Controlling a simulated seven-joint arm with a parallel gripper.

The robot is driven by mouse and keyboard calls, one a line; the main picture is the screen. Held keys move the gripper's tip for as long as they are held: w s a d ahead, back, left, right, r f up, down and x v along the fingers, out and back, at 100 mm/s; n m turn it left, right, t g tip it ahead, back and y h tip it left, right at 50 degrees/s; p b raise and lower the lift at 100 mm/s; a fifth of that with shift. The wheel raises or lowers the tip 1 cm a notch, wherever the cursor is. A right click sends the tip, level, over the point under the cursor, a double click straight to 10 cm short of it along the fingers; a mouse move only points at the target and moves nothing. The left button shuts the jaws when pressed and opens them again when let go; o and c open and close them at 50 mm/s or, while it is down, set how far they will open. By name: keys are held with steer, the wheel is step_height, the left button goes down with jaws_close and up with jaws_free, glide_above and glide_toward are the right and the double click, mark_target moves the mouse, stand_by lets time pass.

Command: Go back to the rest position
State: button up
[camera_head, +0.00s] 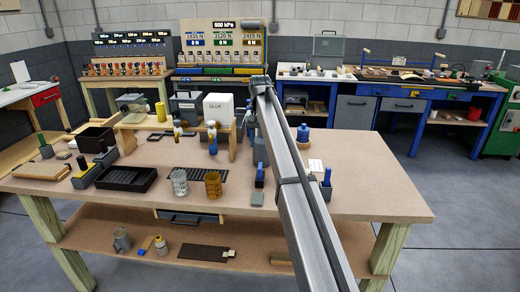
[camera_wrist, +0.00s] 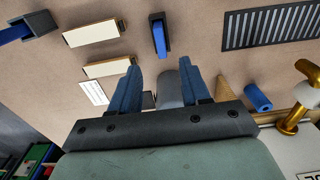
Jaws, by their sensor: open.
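My gripper (camera_wrist: 160,72) shows in the wrist view with its two blue fingers spread apart. No held object can be made out between them. A grey rounded thing (camera_wrist: 168,86) shows beyond the gap, and I cannot tell what it is. In the head view my arm reaches from the lower right up over the wooden workbench (camera_head: 330,205). The fingers cannot be made out there, and the arm hides part of the bench. The wrist view looks down on the bench top (camera_wrist: 200,40) at a turned angle.
On the bench are a black tray (camera_head: 126,179), a clear beaker (camera_head: 179,183), an amber beaker (camera_head: 213,185) and a raised wooden shelf (camera_head: 130,122) with a GLUE box (camera_head: 218,107). Holders with blue-handled tools (camera_head: 326,185) stand near my arm. The bench's right front is mostly clear.

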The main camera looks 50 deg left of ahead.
steer(key=shift+r, duration=0.35)
stand_by(0.3)
